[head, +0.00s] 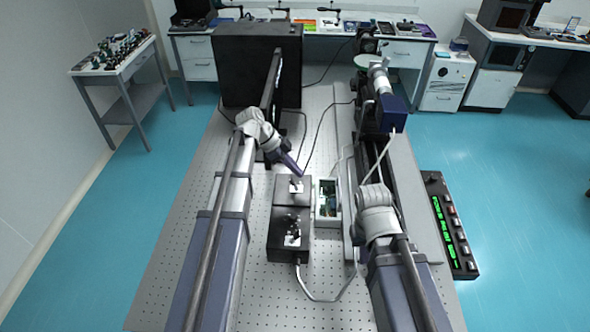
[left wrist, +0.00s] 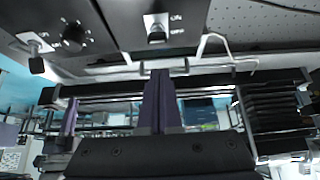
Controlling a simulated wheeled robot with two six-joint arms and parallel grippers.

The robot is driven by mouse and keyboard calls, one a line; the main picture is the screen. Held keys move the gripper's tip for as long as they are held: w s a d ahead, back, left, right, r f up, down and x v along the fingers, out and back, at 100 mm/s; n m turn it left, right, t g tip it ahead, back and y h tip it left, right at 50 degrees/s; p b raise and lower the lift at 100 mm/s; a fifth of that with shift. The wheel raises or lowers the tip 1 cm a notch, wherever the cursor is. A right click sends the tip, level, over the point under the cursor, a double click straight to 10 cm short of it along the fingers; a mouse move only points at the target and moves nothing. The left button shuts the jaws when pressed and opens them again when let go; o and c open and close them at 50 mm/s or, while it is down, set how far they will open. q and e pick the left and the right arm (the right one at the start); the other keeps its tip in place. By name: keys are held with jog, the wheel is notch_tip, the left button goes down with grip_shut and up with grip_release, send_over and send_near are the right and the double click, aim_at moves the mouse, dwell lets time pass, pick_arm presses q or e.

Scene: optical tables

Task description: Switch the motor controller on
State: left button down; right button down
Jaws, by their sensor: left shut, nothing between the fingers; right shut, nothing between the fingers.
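Two black boxes stand end to end on the perforated table. The far box (head: 284,191) has a white plate with a small toggle switch (head: 296,186). The near box (head: 278,247) has a control panel (head: 292,233). No readable name shows which is the motor controller. In the left wrist view a toggle switch (left wrist: 157,34) sits beside ON and OFF labels, its lever toward the OFF side. Another toggle (left wrist: 36,55) is at the left, beside a knob (left wrist: 73,37). My left gripper (head: 300,174) is shut and empty, just above the far box's switch. My right gripper's fingers cannot be made out.
A light open-topped box with circuit boards (head: 327,203) stands right of the black boxes. A large black enclosure (head: 258,66) stands behind. A cable (head: 318,298) loops in front. A long rail assembly with a blue block (head: 392,113) runs along the right.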

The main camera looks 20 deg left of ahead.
pick_arm(q)
jog(key=shift+d+r, duration=0.3)
jog(key=shift+d, duration=0.1)
jog(key=w+p+v, duration=0.1)
jog(key=p+v, duration=0.7)
jog(key=v, duration=0.1)
jog(key=shift+s+a, duration=0.15)
jog(key=shift+s, duration=0.35)
